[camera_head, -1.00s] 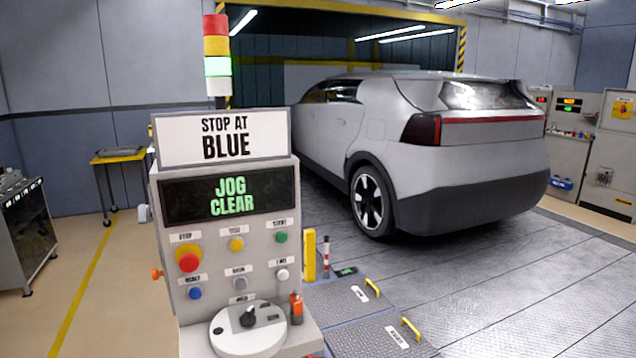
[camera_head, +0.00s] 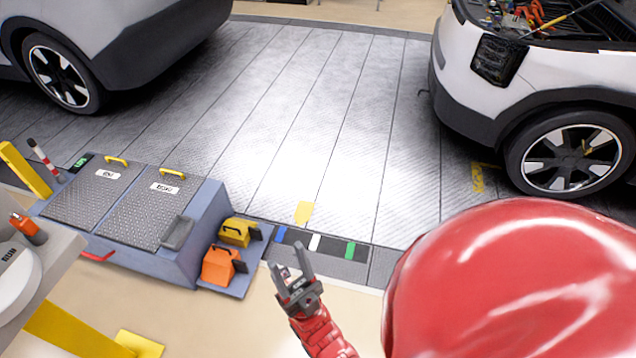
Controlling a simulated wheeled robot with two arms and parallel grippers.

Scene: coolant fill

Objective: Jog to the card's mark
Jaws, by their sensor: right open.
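A dark strip (camera_head: 326,246) at the belt's near edge carries a blue mark (camera_head: 280,234), a white mark (camera_head: 314,242) and a green mark (camera_head: 350,249), left to right. A yellow pointer (camera_head: 304,211) on the ribbed moving floor (camera_head: 330,150) appears between blue and white. My right gripper (camera_head: 291,261) is open and empty, in front of the strip near the blue mark, apart from it as far as I can tell. The console (camera_head: 35,285) shows only its corner at the left; its card and buttons are out of view. My left gripper is not in view.
A grey car (camera_head: 120,45) stands far left, a white car (camera_head: 540,90) with open front at right. Left of the strip is a blue-grey step unit (camera_head: 195,225) with plates, yellow handles and yellow (camera_head: 237,230) and orange (camera_head: 220,265) items beside it. My red arm covers the lower right.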

